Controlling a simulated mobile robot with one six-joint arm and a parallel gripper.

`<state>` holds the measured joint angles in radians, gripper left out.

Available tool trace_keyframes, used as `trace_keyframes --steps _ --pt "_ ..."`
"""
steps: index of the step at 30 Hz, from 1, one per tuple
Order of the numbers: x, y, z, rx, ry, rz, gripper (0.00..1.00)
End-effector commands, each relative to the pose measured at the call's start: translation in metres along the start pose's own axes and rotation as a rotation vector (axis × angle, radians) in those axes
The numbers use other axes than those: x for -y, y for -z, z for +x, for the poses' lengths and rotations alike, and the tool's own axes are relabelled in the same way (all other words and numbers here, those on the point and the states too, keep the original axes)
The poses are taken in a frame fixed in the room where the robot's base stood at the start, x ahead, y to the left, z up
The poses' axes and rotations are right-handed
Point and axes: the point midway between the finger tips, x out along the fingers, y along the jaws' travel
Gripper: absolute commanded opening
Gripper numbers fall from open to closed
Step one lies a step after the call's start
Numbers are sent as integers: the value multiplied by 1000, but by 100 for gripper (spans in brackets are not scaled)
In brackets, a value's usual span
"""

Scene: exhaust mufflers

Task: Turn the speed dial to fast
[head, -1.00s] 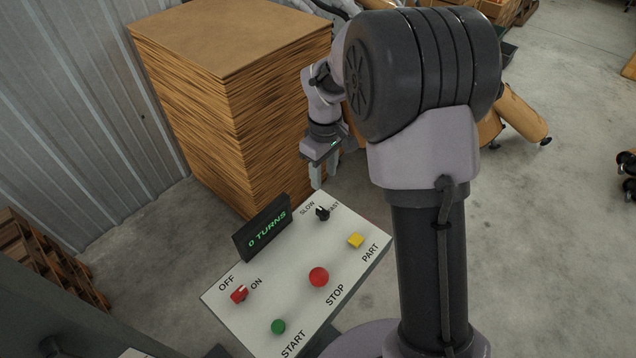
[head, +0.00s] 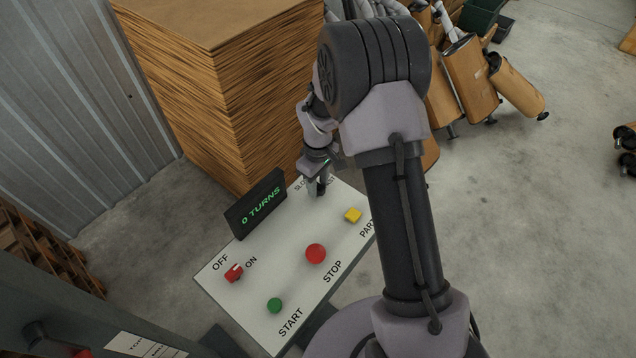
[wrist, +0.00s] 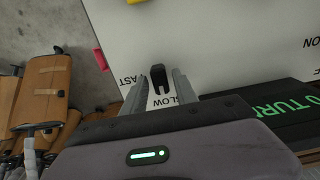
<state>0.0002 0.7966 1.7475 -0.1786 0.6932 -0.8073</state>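The speed dial is a small black knob (wrist: 158,76) on the white control panel (head: 290,262), close to the labels SLOW and FAST. In the wrist view my gripper (wrist: 159,80) is open, with one finger on each side of the dial and gaps showing. I cannot tell which label the dial points to. In the head view my gripper (head: 318,188) is low over the panel's far end and hides the dial. The display (head: 257,204) reads 0 TURNS in green.
The panel also carries a yellow PART button (head: 353,215), a red STOP button (head: 315,254), a green START button (head: 274,305) and a red OFF/ON switch (head: 234,272). A tall stack of brown sheets (head: 215,85) stands behind the display.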

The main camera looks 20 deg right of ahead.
Motion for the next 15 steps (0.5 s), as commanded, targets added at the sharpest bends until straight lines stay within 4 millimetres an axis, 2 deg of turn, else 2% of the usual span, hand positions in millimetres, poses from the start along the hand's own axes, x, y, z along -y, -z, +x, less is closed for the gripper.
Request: trace_keyframes --steps 1,4,5,15 --pt "0 0 0 0 0 0 22" --pt "0 0 0 0 0 0 3" --pt "0 0 0 0 0 0 0" --pt "0 0 0 0 0 28 0"
